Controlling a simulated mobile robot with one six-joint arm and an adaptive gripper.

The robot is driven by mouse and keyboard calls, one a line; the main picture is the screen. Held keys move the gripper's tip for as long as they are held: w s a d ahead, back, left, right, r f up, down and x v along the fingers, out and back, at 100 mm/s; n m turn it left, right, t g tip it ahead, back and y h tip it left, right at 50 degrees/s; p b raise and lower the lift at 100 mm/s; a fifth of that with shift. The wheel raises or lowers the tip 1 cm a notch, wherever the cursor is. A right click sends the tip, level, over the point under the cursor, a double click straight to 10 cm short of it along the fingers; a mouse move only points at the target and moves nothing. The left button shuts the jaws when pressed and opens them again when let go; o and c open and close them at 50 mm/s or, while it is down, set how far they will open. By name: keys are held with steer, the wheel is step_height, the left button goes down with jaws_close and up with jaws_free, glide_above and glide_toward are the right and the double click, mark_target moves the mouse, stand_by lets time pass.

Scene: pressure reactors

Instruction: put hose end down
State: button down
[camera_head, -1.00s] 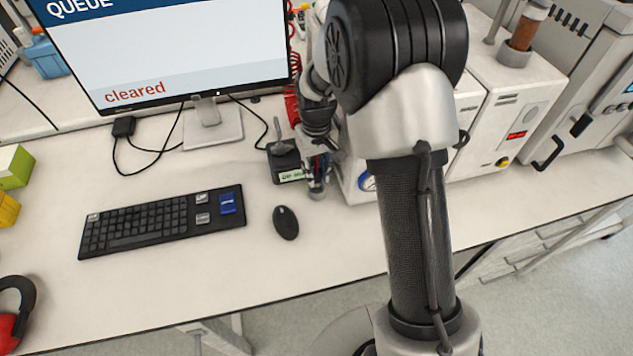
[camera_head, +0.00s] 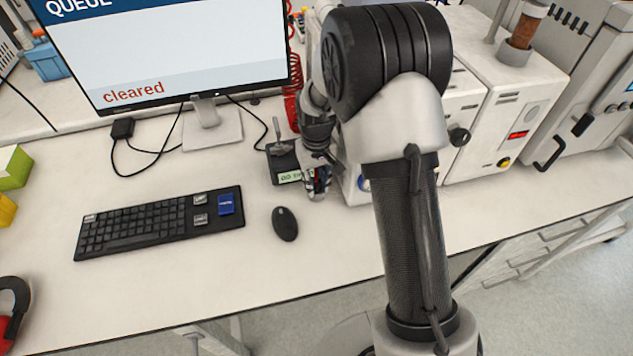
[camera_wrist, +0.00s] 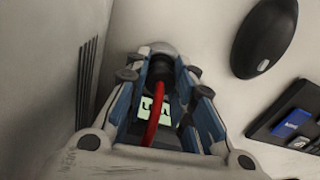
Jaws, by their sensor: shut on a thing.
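My gripper (camera_head: 318,190) is low over the bench, just right of a small dark stand (camera_head: 283,168) with a green-lit label. In the wrist view my gripper (camera_wrist: 164,72) is shut on the dark hose end (camera_wrist: 158,66), with the red hose (camera_wrist: 157,112) running back between the fingers. A pale green label shows behind the hose. In the head view the hose end is mostly hidden by the fingers, and I cannot tell whether it touches the bench. The red coiled hose (camera_head: 292,108) hangs behind my wrist.
A black mouse (camera_head: 285,224) and a keyboard (camera_head: 160,222) lie left of my gripper. A monitor (camera_head: 180,50) stands behind. A white reactor unit (camera_head: 510,115) stands close on the right. The bench front between mouse and edge is clear.

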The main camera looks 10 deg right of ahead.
steer(key=c, duration=1.5)
jaws_free()
steer(key=shift+s+f, duration=0.35)
steer(key=shift+f, duration=0.25)
steer(key=shift+o, duration=0.7)
steer(key=shift+w+f, duration=0.1)
steer(key=shift+w, duration=0.05)
step_height(320, 180, up, 14)
steer(key=p, duration=0.4)
step_height(320, 180, up, 6)
glide_above(316, 182)
steer(key=s, duration=0.3)
steer(key=s+r+t, duration=0.2)
steer(key=s+r, duration=0.3)
steer(key=s, duration=0.7)
steer(key=s+r+m+t, duration=0.1)
steer(key=s+r, duration=0.4)
steer(key=s, duration=0.7)
steer(key=shift+s+m+t, duration=0.3)
steer(key=shift+t, duration=0.4)
steer(key=shift+d, duration=0.1)
